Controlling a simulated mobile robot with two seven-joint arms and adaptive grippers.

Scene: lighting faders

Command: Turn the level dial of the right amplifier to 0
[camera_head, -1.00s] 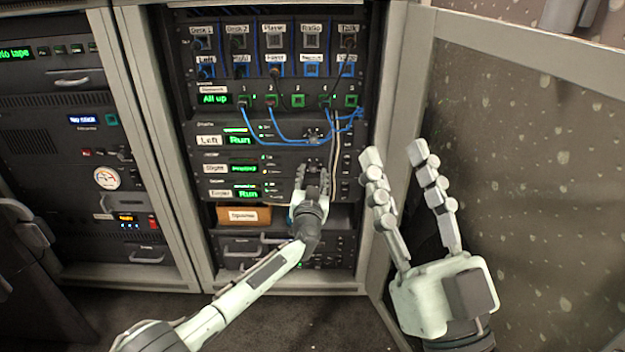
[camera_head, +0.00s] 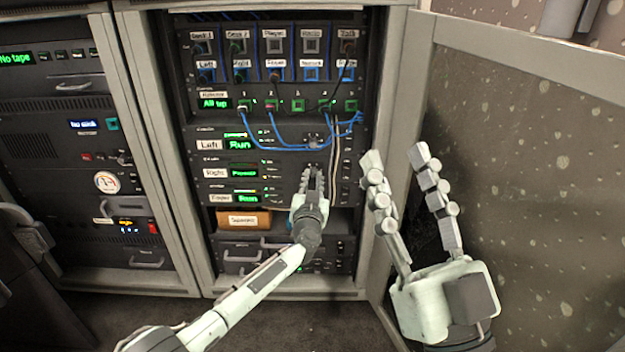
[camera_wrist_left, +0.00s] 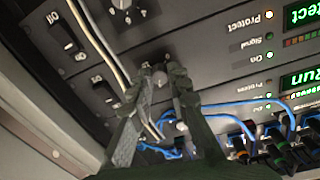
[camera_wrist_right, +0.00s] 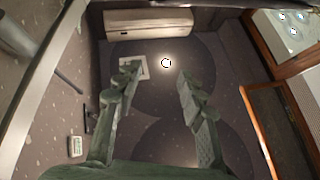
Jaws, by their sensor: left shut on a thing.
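The right amplifier (camera_head: 215,173) is the middle of three stacked amplifiers, labelled "Right", with a green display (camera_head: 243,172) that reads "Protect" in the left wrist view. My left gripper (camera_head: 312,171) is at the right part of its front panel. In the left wrist view its fingers (camera_wrist_left: 163,76) are closed on the grey level dial (camera_wrist_left: 160,79), one finger on each side. The fingers cover most of the dial, so I cannot read its setting. My right gripper (camera_head: 394,155) is open and empty, in front of the open cabinet door; it also shows open in the right wrist view (camera_wrist_right: 157,82).
The left amplifier (camera_head: 208,146) above shows "Run", with its own dial (camera_head: 314,140). Blue cables (camera_head: 283,143) droop above, and pale cables (camera_head: 336,160) hang just right of my left gripper. A cabinet door (camera_head: 530,180) stands open at right.

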